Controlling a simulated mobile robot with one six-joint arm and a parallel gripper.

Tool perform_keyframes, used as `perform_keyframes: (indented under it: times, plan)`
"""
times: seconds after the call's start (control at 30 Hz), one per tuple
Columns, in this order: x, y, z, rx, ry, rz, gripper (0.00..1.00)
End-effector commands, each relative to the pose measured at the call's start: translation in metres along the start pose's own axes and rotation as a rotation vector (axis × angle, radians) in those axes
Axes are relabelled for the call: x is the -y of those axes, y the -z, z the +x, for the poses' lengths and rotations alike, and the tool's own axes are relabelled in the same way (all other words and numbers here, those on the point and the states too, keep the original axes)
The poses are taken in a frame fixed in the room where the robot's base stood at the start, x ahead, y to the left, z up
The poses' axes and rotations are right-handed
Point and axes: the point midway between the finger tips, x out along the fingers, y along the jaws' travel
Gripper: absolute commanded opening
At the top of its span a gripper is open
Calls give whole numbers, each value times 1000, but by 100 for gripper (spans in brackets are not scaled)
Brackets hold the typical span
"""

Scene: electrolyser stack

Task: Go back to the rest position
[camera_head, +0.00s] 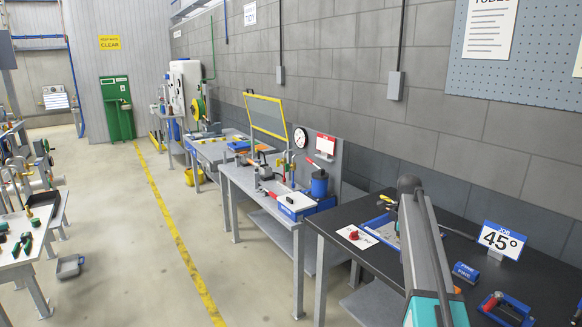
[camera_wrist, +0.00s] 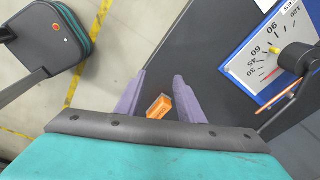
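My gripper (camera_wrist: 160,90) shows in the wrist view as two grey-purple fingers standing apart. A small orange block (camera_wrist: 159,107) shows between them, with a gap on either side; I cannot tell its height relative to the fingertips. In the head view my arm rises over the black bench (camera_head: 540,276) in front, and the gripper itself does not show there. A bit of orange (camera_head: 457,290) shows beside the arm.
The wrist view shows a white angle dial plate (camera_wrist: 262,68) on the dark bench. Floor beside the yellow line (camera_head: 175,225) is clear.

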Motion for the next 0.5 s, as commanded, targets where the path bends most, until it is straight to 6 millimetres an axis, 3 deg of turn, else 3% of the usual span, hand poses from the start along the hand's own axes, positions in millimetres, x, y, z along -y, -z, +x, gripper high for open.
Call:
perform_keyframes:
  times: [0.03,0.1,0.5]
  plan:
    - [-13,-4,24,-1,-14,-46,35]
    - [-26,-10,50,-1,-29,-112,35]
    - [-112,-36,189,14,-121,-494,35]
